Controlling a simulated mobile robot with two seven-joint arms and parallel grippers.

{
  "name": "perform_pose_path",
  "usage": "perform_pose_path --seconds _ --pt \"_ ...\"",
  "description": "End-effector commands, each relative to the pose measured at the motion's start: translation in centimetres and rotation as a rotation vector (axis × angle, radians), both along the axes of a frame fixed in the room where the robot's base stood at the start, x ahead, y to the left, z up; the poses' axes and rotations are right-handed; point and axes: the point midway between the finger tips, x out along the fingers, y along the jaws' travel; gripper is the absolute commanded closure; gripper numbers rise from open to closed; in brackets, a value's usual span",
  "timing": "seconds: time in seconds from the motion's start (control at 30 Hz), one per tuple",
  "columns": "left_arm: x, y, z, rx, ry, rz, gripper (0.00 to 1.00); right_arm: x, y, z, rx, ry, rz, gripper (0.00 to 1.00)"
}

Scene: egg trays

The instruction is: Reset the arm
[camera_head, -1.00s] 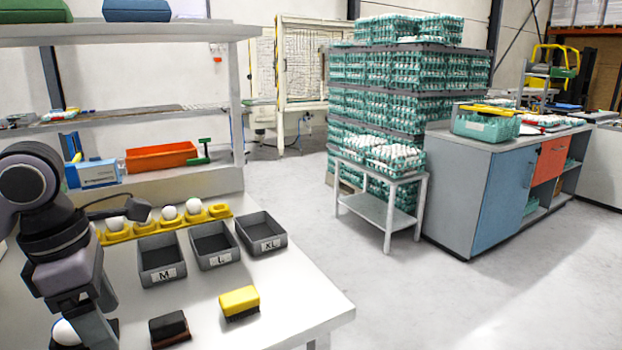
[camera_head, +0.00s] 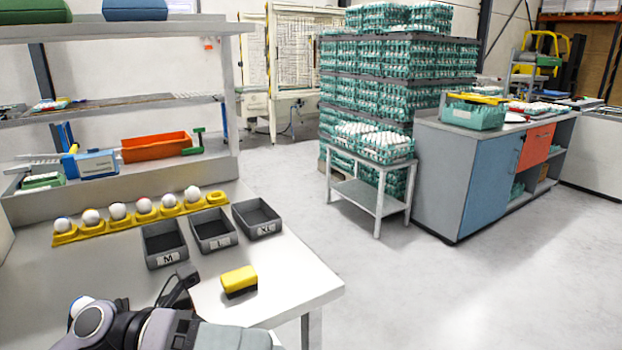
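My arm, which I take to be the left one, shows at the bottom left of the head view, low over the near table edge. A dark part at its upper end, seemingly of the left gripper (camera_head: 178,287), points up towards the tray marked M; the fingers are not clear enough to tell open from shut. No held object can be made out. A white rounded shape shows beside the arm, partly hidden. My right gripper is not in view.
A yellow holder (camera_head: 217,198) carries several white eggs, its right end cup empty. Grey trays marked M (camera_head: 166,260), L (camera_head: 221,242) and XL (camera_head: 265,230) stand beside it. A yellow and black block (camera_head: 239,281) lies nearer. The right table corner is clear.

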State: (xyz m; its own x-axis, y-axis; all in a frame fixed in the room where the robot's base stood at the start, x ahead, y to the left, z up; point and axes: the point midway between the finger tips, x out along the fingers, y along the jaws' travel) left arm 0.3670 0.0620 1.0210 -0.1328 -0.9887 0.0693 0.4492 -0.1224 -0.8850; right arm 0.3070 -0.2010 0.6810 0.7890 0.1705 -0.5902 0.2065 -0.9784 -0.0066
Motion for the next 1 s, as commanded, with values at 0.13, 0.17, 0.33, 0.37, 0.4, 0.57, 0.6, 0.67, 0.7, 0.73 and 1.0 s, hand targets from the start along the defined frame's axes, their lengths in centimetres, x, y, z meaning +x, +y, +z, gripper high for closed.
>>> perform_pose_path --seconds 0.13,0.17,0.33,0.37,0.4,0.57,0.6,0.67,0.7,0.73,1.0 --pt "2.2 0.4 0.9 -0.283 0.315 0.183 0.28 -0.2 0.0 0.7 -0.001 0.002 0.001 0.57" --pt "2.8 0.8 0.8 -0.334 0.381 0.225 0.28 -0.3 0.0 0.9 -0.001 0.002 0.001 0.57" --pt "6.0 4.0 -2.6 -0.585 0.782 0.487 0.28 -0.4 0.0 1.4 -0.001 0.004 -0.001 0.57" --pt "6.4 4.8 -3.7 -0.623 0.857 0.537 0.28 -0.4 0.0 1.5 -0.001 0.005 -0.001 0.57" --pt "6.8 5.8 -5.3 -0.670 0.958 0.604 0.28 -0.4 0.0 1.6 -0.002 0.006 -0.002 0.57" --pt "6.2 9.7 -13.7 -0.819 1.375 0.888 0.28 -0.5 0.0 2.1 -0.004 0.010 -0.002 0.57" --pt "5.3 10.6 -16.1 -0.845 1.482 0.961 0.28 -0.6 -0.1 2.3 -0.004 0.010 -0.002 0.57" --pt "3.6 11.8 -19.7 -0.877 1.636 1.067 0.28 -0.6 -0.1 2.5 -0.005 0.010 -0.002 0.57" --pt "2.2 12.4 -21.9 -0.892 1.733 1.134 0.28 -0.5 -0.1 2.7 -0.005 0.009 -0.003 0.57" --pt "1.1 12.8 -23.4 -0.901 1.800 1.178 0.28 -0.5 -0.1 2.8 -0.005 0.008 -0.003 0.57" --pt "-6.1 14.0 -30.4 -0.922 2.150 1.408 0.28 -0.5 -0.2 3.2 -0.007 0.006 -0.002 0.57"
